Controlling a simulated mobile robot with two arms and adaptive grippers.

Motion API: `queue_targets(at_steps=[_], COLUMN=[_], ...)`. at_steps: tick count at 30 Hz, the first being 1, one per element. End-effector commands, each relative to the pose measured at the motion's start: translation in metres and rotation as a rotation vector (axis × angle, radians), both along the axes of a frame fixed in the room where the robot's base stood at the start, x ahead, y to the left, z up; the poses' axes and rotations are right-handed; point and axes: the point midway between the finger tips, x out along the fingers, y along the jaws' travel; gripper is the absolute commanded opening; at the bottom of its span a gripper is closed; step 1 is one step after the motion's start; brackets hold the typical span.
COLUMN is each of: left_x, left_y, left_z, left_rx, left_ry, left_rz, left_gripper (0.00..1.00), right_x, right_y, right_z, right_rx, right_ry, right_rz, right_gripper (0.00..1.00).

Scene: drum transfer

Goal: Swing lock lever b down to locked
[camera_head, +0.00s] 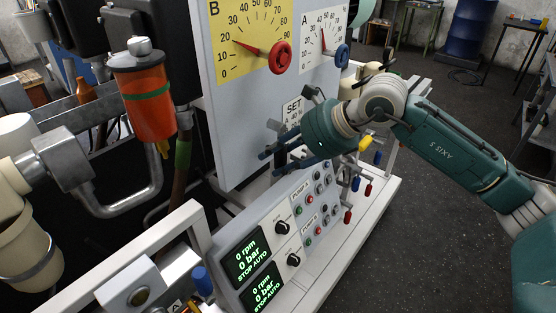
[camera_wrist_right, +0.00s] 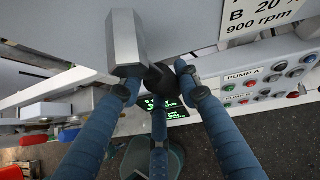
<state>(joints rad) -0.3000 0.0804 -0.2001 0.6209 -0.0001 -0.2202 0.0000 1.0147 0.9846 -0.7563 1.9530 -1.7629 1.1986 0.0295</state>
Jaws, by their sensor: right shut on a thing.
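My right gripper (camera_head: 274,143) reaches in from the right, in front of the lower part of the grey panel (camera_head: 236,130). In the right wrist view its blue fingers (camera_wrist_right: 156,78) close around a dark round grip (camera_wrist_right: 160,74). The grip sits beside a grey metal bar with a thick end (camera_wrist_right: 125,42), seemingly lock lever b, which stands up in that picture. In the head view the fingers mostly hide the lever, and I cannot tell its exact angle there. My left gripper is not in view.
Dial B (camera_head: 238,30) with a red knob (camera_head: 281,57) and dial A (camera_head: 325,28) with a blue knob (camera_head: 342,55) are above. The pump control panel (camera_head: 305,211) lies below the gripper. An orange cylinder (camera_head: 148,100) hangs left.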

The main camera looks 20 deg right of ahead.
Motion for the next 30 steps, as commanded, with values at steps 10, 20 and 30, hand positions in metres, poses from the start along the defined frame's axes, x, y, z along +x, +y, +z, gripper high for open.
queue_targets(at_steps=[10,20,30], left_x=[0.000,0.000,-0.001], left_y=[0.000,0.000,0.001], left_z=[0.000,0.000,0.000], left_rx=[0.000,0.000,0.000], left_ry=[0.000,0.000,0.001], left_rz=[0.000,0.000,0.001], left_gripper=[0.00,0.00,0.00], right_x=[0.002,0.001,-0.010], right_y=[-0.003,-0.002,-0.014], right_z=[0.001,0.000,0.017], right_rx=[-0.019,-0.016,-0.015], right_ry=[-0.016,-0.011,-0.012], right_rz=[0.006,0.004,0.001], right_gripper=[0.00,0.54,0.54])
